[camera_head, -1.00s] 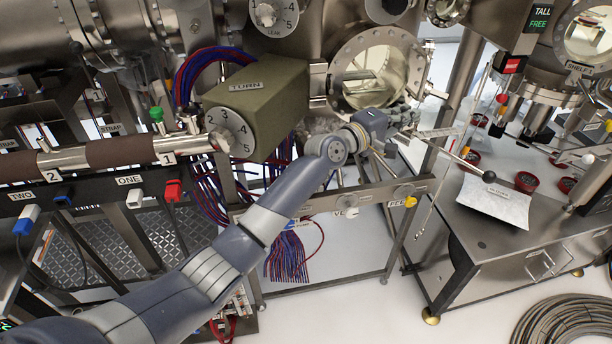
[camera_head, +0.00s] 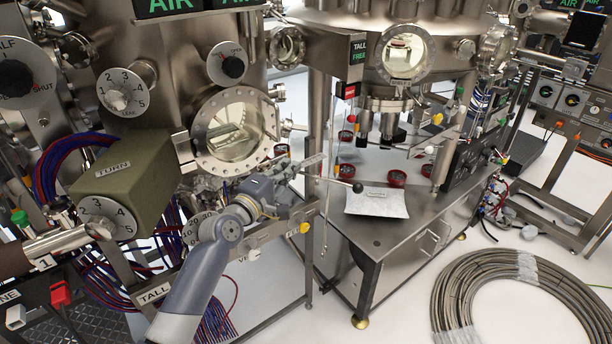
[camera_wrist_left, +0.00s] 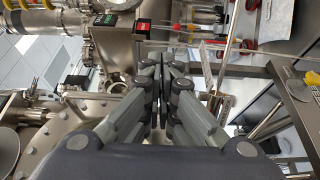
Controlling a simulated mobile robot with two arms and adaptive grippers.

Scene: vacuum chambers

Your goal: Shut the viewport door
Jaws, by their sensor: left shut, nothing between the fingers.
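The viewport door (camera_head: 236,131) is a round bolted metal ring with a clear glass pane, at the centre left of the head view. A hinge block (camera_head: 183,147) stands at its left edge. I cannot tell whether the ring lies flush on the chamber. My left gripper (camera_head: 314,163) is shut and empty, just below and to the right of the ring. Its wrist lies in front of the fittings below the ring. In the left wrist view the closed fingers (camera_wrist_left: 166,80) point away from the camera. My right gripper is not in view.
A green box (camera_head: 125,172) marked TURN stands left of the door. A steel bench (camera_head: 395,235) with a white sheet (camera_head: 377,202) and red-rimmed cups is to the right. A thin rod with a black knob (camera_head: 357,187) sticks out near my fingers. A hose coil (camera_head: 500,300) lies on the floor.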

